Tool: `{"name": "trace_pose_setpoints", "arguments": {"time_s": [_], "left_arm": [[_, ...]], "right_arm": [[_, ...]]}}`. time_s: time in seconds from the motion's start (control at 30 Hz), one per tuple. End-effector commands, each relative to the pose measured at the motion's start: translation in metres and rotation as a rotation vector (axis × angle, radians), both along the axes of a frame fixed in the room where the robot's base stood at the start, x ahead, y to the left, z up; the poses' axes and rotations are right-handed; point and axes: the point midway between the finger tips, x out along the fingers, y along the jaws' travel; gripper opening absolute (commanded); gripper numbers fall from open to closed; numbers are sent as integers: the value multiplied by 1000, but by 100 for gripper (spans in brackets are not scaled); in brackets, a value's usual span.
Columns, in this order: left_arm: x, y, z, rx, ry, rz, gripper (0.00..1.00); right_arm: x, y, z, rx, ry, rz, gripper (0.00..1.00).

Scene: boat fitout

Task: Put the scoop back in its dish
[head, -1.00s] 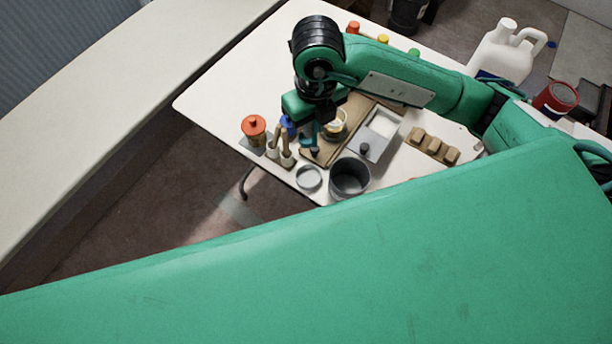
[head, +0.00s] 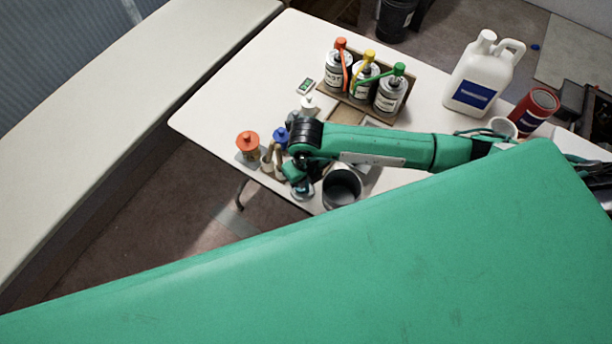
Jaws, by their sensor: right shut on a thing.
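My right gripper (head: 299,187) points down near the front edge of the white table (head: 215,107), just left of the dark grey pot (head: 341,189). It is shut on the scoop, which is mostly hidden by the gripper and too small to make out. The pale round dish (head: 307,195) lies under the gripper, mostly covered by it. I cannot tell whether the scoop touches the dish. My left gripper is not in view.
An orange-lidded jar (head: 248,145) and a blue-topped bottle (head: 280,136) stand close left of the gripper. Pump cans (head: 389,95) stand in a wooden rack behind my forearm. A white jug (head: 484,78) and a red can (head: 534,110) are at the right. The table's left part is clear.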

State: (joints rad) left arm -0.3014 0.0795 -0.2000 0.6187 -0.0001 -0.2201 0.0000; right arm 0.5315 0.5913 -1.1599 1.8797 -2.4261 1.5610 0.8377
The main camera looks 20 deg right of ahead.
Motion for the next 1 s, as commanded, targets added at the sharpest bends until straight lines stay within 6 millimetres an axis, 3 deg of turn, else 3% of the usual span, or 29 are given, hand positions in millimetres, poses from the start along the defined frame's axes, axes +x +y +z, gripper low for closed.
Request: {"name": "trace_pose_setpoints", "arguments": {"time_s": [0.37, 0.4, 0.5, 0.83, 1.0], "left_arm": [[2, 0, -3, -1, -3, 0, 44], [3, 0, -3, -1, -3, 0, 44], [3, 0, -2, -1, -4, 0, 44], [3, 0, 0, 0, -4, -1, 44], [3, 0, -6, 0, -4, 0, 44]], "right_arm": [[0, 0, -6, 1, 0, 0, 0], [0, 0, -6, 0, 0, 0, 19], [0, 0, -5, 0, 0, 0, 38], [0, 0, -3, 0, 0, 0, 38], [1, 0, 14, 2, -4, 0, 38]]}}
